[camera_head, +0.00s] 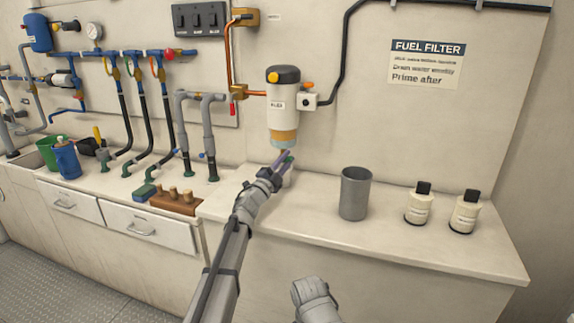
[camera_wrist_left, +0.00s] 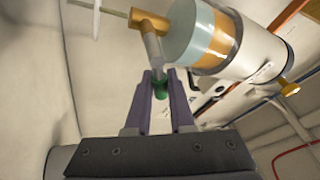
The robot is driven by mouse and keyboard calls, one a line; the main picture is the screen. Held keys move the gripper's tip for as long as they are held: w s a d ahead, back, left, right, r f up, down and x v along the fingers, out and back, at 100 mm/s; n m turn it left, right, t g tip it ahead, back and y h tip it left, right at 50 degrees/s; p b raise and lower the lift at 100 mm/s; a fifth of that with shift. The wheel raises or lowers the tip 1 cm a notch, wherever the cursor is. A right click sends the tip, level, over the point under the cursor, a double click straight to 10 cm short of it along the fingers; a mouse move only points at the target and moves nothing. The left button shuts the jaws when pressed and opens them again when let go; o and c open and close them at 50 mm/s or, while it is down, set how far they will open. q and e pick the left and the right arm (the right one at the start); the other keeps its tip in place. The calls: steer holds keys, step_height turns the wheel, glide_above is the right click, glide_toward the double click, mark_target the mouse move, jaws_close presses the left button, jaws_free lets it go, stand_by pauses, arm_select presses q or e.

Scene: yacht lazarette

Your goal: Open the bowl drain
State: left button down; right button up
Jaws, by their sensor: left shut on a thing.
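The fuel filter (camera_head: 283,105) is a white cylinder with a black top, mounted on the wall. Its bowl (camera_head: 284,138), amber above pale blue, hangs at the bottom and also shows large in the left wrist view (camera_wrist_left: 190,35). Below the bowl is the drain, with a brass fitting (camera_wrist_left: 149,22), a grey stem (camera_wrist_left: 154,52) and a small green end (camera_wrist_left: 160,89). My left gripper (camera_head: 286,156) is just below the bowl, its purple fingers shut on the green end of the drain.
A grey cup (camera_head: 355,194) and two bottles (camera_head: 419,203) (camera_head: 465,212) stand on the counter to the right. A brown block with pegs (camera_head: 175,201) is on the left, near pipes and hoses. The front of the counter (camera_head: 430,255) is clear.

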arm_select(q)
steer(key=c, duration=0.8)
jaws_free()
steer(key=b+v, duration=0.2)
steer(key=v, duration=0.5)
steer(key=shift+s+a+f+b, duration=0.1)
steer(key=shift+s+a+b, duration=0.15)
steer(key=shift+s+b, duration=0.05)
